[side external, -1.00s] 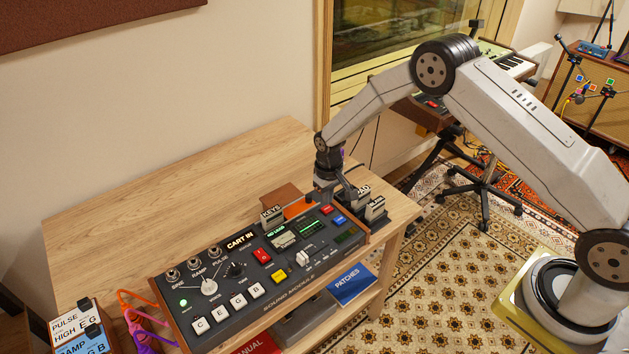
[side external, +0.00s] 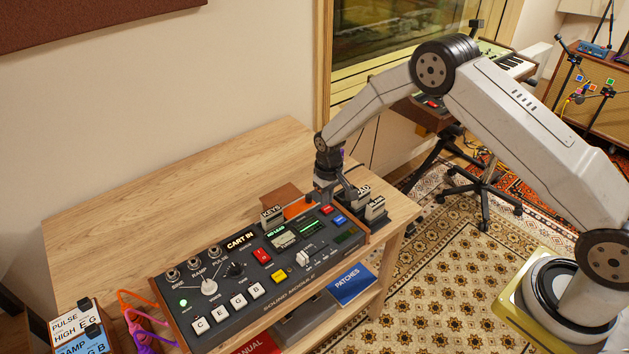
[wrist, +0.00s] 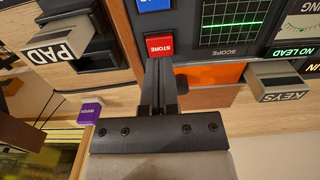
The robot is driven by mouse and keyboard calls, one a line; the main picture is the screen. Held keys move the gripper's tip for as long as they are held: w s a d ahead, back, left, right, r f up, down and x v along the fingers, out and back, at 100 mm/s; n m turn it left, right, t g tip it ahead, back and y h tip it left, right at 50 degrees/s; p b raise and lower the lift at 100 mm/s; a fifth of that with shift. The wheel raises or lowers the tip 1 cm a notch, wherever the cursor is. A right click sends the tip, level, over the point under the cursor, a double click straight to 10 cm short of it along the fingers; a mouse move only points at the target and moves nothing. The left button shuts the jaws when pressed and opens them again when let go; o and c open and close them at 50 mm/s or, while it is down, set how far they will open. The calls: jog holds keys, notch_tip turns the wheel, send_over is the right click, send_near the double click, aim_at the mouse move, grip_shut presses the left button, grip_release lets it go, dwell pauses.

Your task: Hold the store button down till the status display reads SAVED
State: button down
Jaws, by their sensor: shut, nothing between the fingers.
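The red store button (wrist: 159,46), lettered STORE, sits on the sound module's dark panel; it also shows in the side view (side external: 326,209). My gripper (wrist: 158,62) is shut and empty. Its fingertips appear at the near edge of the store button in the wrist view; I cannot tell whether they touch it or whether the button is pressed. In the side view my gripper (side external: 318,199) is at the back right of the panel.
A blue button (side external: 339,219) is close beside the store button. The KEYS cartridge (side external: 272,214) stands at the module's back edge, and the PAD cartridge (wrist: 60,42) stands to the other side.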

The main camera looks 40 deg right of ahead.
jog(key=shift+f, duration=1.35)
dwell(2.6)
jog(key=shift+r, duration=3.5)
jog(key=shift+r, duration=0.1)
jog(key=shift+s+r, duration=0.3)
jog(key=shift+r, duration=0.15)
jog(key=s+r+t, duration=0.1)
jog(key=s+r, duration=0.3)
jog(key=s, duration=0.4)
jog(key=s+r, duration=0.5)
jog(key=s, duration=0.3)
jog(key=s+d+r+t, duration=0.1)
jog(key=s+r, duration=0.3)
jog(key=s, duration=0.4)
jog(key=shift+r+t, duration=0.25)
jog(key=shift+t, duration=0.05)
